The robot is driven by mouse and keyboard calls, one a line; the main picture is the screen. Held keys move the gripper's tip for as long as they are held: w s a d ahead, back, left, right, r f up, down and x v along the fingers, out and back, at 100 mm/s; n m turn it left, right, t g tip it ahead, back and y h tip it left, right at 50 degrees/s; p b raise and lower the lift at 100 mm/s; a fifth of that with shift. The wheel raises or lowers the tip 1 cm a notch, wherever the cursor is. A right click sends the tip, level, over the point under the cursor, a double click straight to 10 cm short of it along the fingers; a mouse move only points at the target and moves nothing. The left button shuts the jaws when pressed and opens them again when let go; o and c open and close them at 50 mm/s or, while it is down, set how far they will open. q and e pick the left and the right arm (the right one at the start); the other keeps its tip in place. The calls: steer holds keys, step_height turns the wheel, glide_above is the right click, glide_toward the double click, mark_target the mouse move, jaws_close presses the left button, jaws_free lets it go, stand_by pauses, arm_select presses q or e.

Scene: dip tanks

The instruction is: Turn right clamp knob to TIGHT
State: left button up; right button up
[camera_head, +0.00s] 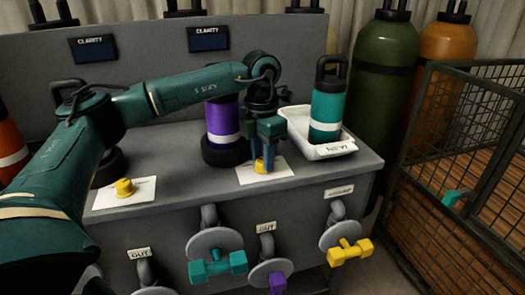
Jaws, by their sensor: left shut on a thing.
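The right clamp knob (259,168) is small and yellow and stands on a white label plate (281,172) on the grey bench top. My left gripper (263,162) points down over it and is shut on it, with the fingers hiding part of the knob. The plate's markings are too covered and small to read, so I cannot tell which way the knob points. Another yellow knob (124,188) sits on its own white plate (107,198) at the left of the bench. My right gripper is not in view.
A purple bottle (223,120) stands in a dark ring just left of my gripper. A teal bottle (326,112) stands in a white tray (340,151) to the right. Valves with teal, purple and yellow handles (350,252) stick out of the bench front. A mesh cage (465,160) is at the right.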

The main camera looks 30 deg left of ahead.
arm_select(q)
steer(key=m+p, duration=0.2)
steer(key=m, duration=0.1)
steer(key=shift+r+m, duration=0.15)
steer(key=shift+m, duration=0.25)
steer(key=m+p, duration=0.1)
steer(key=m, duration=0.2)
steer(key=m+p, duration=0.1)
steer(key=m, duration=0.2)
steer(key=shift+w, duration=0.1)
steer(key=m+p, duration=0.1)
steer(key=m, duration=0.1)
steer(key=shift+m, duration=0.4)
steer(key=shift+d+m, duration=0.1)
steer(key=shift+m, duration=1.5)
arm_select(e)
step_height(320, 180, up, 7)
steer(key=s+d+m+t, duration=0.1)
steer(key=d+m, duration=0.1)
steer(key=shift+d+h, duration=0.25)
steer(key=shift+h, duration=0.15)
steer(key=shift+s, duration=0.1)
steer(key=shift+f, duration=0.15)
arm_select(q)
steer(key=o, duration=1)
